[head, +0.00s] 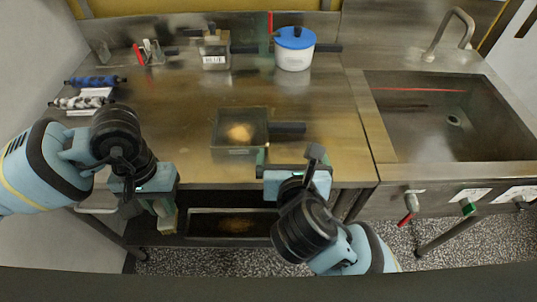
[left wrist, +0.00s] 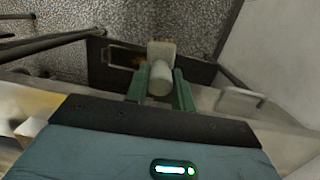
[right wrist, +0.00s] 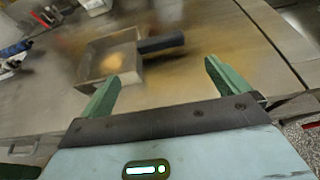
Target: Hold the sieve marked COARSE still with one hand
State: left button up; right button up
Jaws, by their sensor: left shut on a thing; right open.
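A square metal sieve (head: 228,142) with a dark handle (head: 288,128) pointing right lies near the table's front. A tan patch shows inside it. It also shows in the right wrist view (right wrist: 92,82). A similar box-like sieve (head: 214,50) with a white label stands at the back; I cannot read its marking. My right gripper (head: 289,163) is open and empty at the table's front edge, just short of the front sieve's handle. My left gripper (head: 160,203) is shut on a pale-handled tool (left wrist: 160,76), probably a brush, hanging before the table edge.
A white pot with a blue lid (head: 295,55) stands at the back. Blue and mottled rolls (head: 92,82) lie at the left. A tray (head: 200,232) with brown contents sits on the lower shelf. A sink (head: 420,140) is at the right. The table between is mostly clear.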

aim_at(287, 131)
jog(key=x, duration=1.2)
dwell(0.3)
jog(key=c, duration=0.8)
